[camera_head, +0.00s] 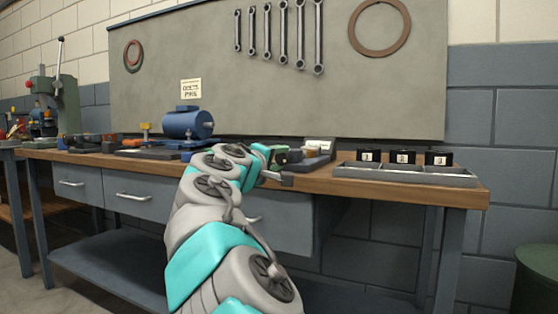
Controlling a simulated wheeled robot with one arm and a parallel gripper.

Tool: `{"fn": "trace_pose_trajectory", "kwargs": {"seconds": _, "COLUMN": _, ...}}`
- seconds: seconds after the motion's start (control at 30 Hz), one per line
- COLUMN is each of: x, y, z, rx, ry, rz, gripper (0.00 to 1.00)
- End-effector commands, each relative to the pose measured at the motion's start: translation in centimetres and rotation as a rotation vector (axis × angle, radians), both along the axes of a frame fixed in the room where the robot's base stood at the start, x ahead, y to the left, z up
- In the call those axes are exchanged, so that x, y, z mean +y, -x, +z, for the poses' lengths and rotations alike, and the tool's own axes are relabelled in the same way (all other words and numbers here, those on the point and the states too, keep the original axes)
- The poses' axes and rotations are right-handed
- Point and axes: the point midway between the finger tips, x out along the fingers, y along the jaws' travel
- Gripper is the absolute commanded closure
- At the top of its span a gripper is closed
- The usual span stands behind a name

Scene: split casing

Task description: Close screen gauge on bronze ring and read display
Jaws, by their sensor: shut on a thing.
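My arm reaches up from the bottom to the middle of the bench, and its wrist covers much of my gripper (274,160). My gripper is shut on a small grey tool (287,180) at the bench's front edge; it may be the screen gauge, but no display can be read on it. A small stand with a pale, screen-like panel (319,144) is on the bench just right of my gripper. I cannot make out a bronze ring on the bench. A brown ring (379,26) hangs on the wall board, and smaller rings (133,56) hang at its left.
The wooden bench (462,193) carries a blue motor (187,124) and several small parts at left. A grey tray (405,174) at right has three black labelled blocks behind it. Spanners (280,35) hang on the board. A green bin (537,280) stands at lower right.

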Motion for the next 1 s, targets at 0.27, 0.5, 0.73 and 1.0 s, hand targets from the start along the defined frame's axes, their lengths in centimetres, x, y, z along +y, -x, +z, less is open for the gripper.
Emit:
{"fn": "trace_pose_trajectory", "kwargs": {"seconds": 0.27, "x": 0.0, "y": 0.0, "z": -0.1, "rx": 0.002, "ry": 0.0, "rz": -0.002, "gripper": 0.37}}
{"fn": "trace_pose_trajectory", "kwargs": {"seconds": 0.5, "x": 0.0, "y": 0.0, "z": -0.1, "rx": 0.002, "ry": 0.001, "rz": -0.001, "gripper": 0.26}}
{"fn": "trace_pose_trajectory", "kwargs": {"seconds": 0.73, "x": 0.3, "y": 0.6, "z": 0.0, "rx": 0.002, "ry": 0.002, "rz": 0.0, "gripper": 0.26}}
{"fn": "trace_pose_trajectory", "kwargs": {"seconds": 1.0, "x": 1.5, "y": 4.0, "z": 0.2, "rx": -0.001, "ry": 0.003, "rz": -0.001, "gripper": 0.26}}
